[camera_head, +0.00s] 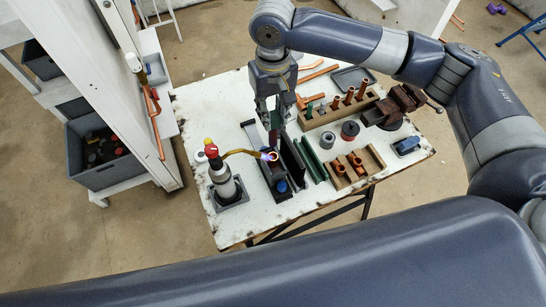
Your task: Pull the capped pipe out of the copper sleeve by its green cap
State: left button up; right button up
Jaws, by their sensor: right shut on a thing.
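My right gripper (273,123) reaches down over the left-middle of the white worktable (215,110). Its fingers are shut on a small greenish piece, seemingly the green cap of the pipe, though the fingers hide most of it. Below them a reddish-brown upright part (273,139), perhaps the pipe or copper sleeve, stands at a dark holder (267,172). I cannot tell how far the pipe sits in the sleeve. My left gripper is out of view.
A torch (223,184) with a red knob stands left, its brass tube ending in a glowing tip beside the holder. A wooden rack (327,117) with copper pipes, a dark vise (397,103) and a wooden tray (359,178) lie right. A white post (100,80) stands left.

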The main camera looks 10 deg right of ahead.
jog(key=shift+r, duration=1.1)
jog(key=shift+r, duration=2.35)
